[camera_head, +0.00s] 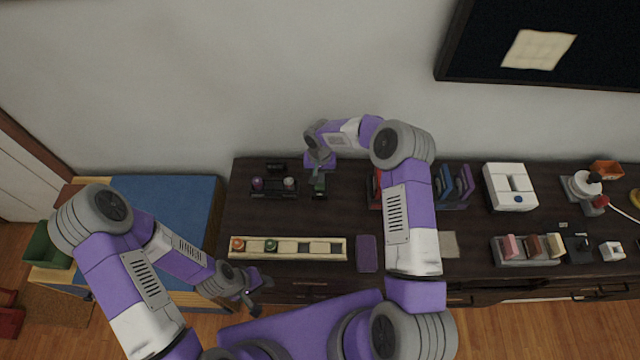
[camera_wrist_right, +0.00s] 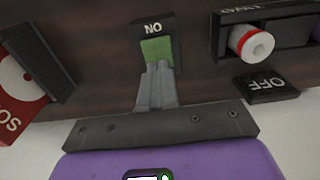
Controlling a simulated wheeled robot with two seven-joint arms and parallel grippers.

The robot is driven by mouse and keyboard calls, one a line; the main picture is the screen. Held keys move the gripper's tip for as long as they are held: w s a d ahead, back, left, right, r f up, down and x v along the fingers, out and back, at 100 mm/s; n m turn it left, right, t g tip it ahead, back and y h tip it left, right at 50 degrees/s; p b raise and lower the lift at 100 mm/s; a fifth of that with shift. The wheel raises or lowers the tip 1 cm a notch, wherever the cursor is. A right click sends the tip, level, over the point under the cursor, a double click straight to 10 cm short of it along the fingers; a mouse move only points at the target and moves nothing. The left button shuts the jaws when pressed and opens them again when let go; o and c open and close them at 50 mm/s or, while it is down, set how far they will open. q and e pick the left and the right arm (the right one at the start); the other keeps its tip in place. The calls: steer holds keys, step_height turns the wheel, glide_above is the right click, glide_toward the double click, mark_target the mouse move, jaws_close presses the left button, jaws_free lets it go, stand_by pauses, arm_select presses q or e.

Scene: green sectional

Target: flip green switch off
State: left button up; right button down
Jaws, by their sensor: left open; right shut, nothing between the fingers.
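The green switch (camera_wrist_right: 157,48) sits on a small black base with a label at its far end in the right wrist view; the letters look like an upside-down ON. In the head view the switch (camera_head: 319,183) is on the dark cabinet top, partly hidden by my right gripper (camera_head: 317,172). My right gripper (camera_wrist_right: 157,72) is shut and empty, its fingertips at the green switch's near edge; I cannot tell whether they touch. My left gripper (camera_head: 260,290) is open and empty, in front of the cabinet's front edge.
A black holder (camera_head: 273,194) with two knobs is left of the switch. A black plate marked OFF (camera_wrist_right: 272,86) lies beside that holder. A red box (camera_wrist_right: 18,82) stands on the other side. A pale tray (camera_head: 305,248) is in front. The wall rises close behind.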

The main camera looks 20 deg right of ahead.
step_height(320, 180, up, 6)
steer(key=p, duration=0.2)
stand_by(0.4)
stand_by(0.4)
